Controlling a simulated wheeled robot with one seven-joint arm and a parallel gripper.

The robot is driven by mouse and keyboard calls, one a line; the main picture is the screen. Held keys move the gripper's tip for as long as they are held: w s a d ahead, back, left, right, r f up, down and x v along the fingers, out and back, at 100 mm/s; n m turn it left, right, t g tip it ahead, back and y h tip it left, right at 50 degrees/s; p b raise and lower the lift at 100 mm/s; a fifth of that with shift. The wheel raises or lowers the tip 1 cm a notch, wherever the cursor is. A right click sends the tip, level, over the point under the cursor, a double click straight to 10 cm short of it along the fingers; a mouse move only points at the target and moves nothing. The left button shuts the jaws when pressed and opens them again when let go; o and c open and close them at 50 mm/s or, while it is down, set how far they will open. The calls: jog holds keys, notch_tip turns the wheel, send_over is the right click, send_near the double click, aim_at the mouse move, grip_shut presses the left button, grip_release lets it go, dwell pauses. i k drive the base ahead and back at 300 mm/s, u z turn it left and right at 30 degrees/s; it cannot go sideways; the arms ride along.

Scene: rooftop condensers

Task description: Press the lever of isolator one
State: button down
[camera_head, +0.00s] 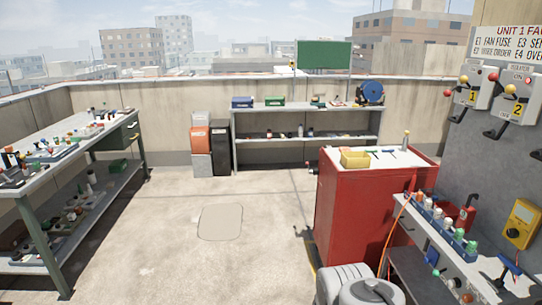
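Isolator one (478,93) is the left of two grey boxes on the grey panel at the right, with a yellow label "1". A red ball knob and a yellow ball knob show at its left side and top. A black lever-like bar (465,114) sticks out below it; I cannot tell which part is the lever to press. Isolator two (520,95), labelled "2", is just to its right, with its own red and yellow knobs and a black bar below. My gripper is not in view.
A narrow bench (440,240) with several small bottles stands below the panel. A yellow meter (521,222) hangs at the far right. A red cabinet (345,215) stands left of the bench, with an orange cable beside it. The floor (165,235) at the middle left is clear.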

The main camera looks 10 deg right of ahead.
aim_at(446, 93)
jog(key=z, duration=0.25)
jog(key=i, duration=2.3)
jog(key=z, duration=0.6)
jog(key=i, duration=0.4)
jog(key=z, duration=0.15)
